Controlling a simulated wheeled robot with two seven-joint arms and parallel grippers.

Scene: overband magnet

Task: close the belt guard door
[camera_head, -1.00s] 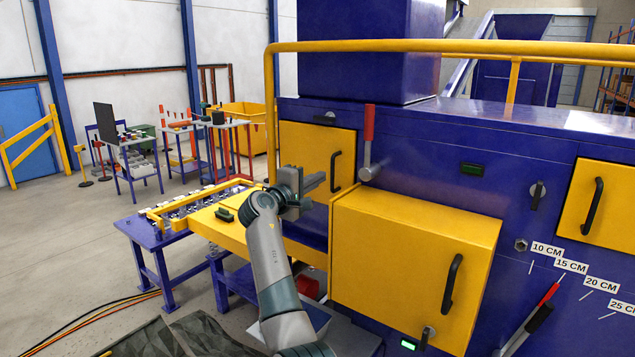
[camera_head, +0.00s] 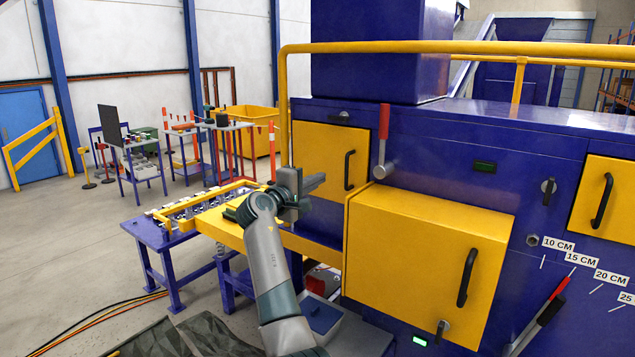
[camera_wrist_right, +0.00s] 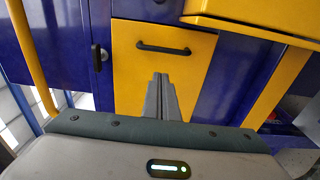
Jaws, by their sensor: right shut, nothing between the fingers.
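A yellow door panel (camera_head: 322,152) with an upright black handle (camera_head: 349,170) sits in the blue machine's left part and looks flush with it. A larger yellow box-like cover (camera_head: 425,262) with a black handle (camera_head: 467,277) juts out lower right of it. I cannot tell which one is the belt guard door. My right gripper (camera_head: 314,183) is shut and empty, in front of the left panel's lower part. In the right wrist view, the shut fingers (camera_wrist_right: 161,82) point at that panel (camera_wrist_right: 205,75), below its handle (camera_wrist_right: 163,48). My left gripper is not in view.
A yellow rail (camera_head: 450,47) runs along the machine's top. A red-handled lever (camera_head: 383,135) stands between the left panel and the cover. A blue table (camera_head: 160,238) stands left of my arm. Cables (camera_head: 105,318) lie on the floor; the left floor is mostly clear.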

